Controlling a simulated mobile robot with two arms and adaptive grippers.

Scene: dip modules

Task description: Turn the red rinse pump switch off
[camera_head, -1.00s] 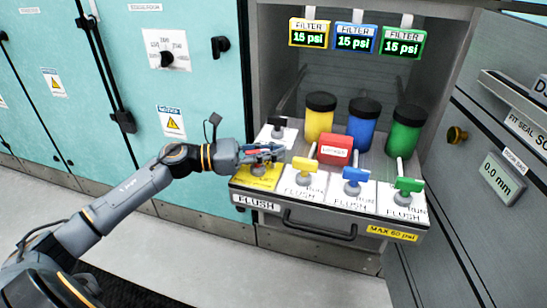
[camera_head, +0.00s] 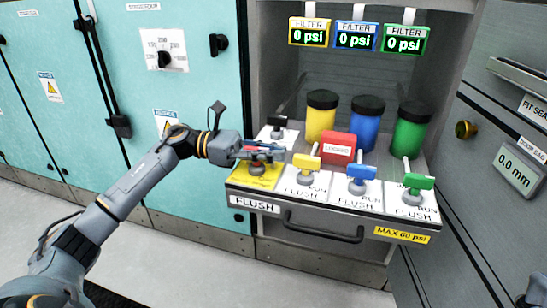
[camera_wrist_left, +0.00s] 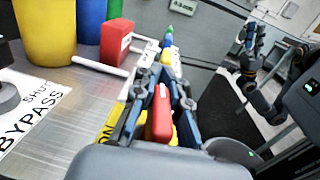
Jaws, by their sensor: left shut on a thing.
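The red switch handle (camera_wrist_left: 162,112) sits between the fingers of my left gripper (camera_head: 279,153) in the left wrist view. In the head view only slivers of red show between the fingers, above a grey knob base on a yellow plate (camera_head: 250,181). My left gripper is shut on the red handle at the left front of the shelf. The fingers hide most of the handle, so its exact angle is hard to read. My right arm shows at the right of the left wrist view, its gripper (camera_wrist_left: 249,42) small and unclear.
Yellow (camera_head: 306,162), blue (camera_head: 361,173) and green (camera_head: 419,182) valve handles stand to the right. Behind are a red locked box (camera_head: 338,147), a black bypass handle (camera_head: 280,122) and yellow, blue and green canisters. Three filter displays (camera_head: 356,40) read 0 psi.

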